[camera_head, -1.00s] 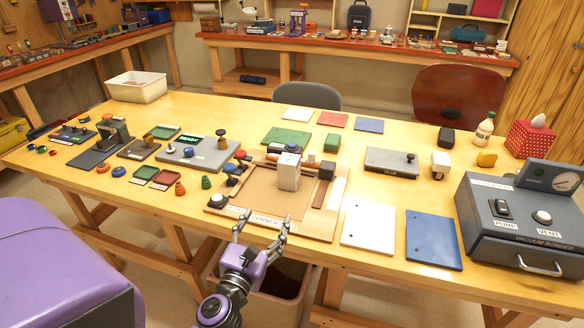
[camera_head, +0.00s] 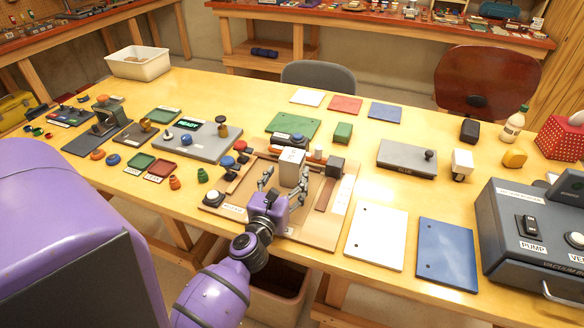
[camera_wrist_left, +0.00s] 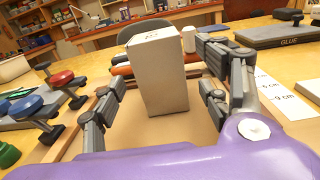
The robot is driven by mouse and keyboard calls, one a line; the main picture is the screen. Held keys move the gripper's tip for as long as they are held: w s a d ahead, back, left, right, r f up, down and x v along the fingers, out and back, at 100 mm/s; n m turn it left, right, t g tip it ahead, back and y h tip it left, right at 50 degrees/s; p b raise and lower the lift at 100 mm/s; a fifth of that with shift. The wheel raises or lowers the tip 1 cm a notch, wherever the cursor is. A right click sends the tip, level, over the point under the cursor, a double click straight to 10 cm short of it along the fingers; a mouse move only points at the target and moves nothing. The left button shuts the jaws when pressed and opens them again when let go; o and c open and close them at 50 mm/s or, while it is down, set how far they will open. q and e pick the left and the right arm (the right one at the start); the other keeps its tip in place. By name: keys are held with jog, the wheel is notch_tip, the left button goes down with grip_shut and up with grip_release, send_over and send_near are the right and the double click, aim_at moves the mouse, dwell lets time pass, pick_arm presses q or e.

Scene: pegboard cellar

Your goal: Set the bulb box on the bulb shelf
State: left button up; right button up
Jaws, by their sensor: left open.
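A pale grey upright box (camera_head: 292,168), which I take as the bulb box, stands on the brown wooden board in the middle of the table. In the left wrist view the box (camera_wrist_left: 158,75) is close and centred, with small dark lettering on its top. My left gripper (camera_head: 284,186) is open just in front of it. In the wrist view one finger is on each side of the box, with a gap visible on the left; whether the right finger touches is unclear. No shelf labelled for bulbs can be made out. My right gripper is out of view.
The wooden board (camera_head: 325,232) has raised strips and a dark block (camera_head: 335,167) right of the box. Red and blue knobs stand left of it. White (camera_head: 376,236) and blue (camera_head: 447,250) plates lie to the right, with the grey vacuum bonder (camera_head: 530,225) beyond.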

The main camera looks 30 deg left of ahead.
pick_arm(q)
jog(key=x, duration=0.5)
jog(key=shift+w, duration=0.1)
jog(key=c, duration=1.4)
jog(key=shift+o, duration=0.2)
jog(key=shift+r, duration=0.1)
